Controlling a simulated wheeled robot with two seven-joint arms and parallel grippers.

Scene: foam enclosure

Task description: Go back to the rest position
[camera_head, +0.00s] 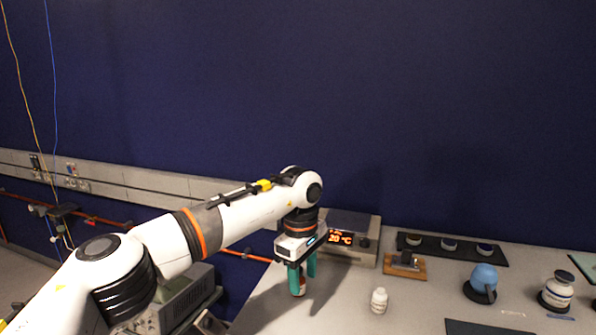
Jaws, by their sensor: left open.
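My left arm reaches in from the left, and my left gripper (304,277) points down at the left part of the grey table (340,310). Its teal fingers are open. A small white and reddish-brown item (299,292) shows at the fingertips, mostly hidden by them. I cannot tell whether the fingers touch it. My right gripper is not in view.
Behind the gripper stands a device with an orange display (341,238). To the right are a white bottle (379,301), a wooden-based block (405,264), a dark mat (453,248), a blue round object (484,277) and a white jar (557,291).

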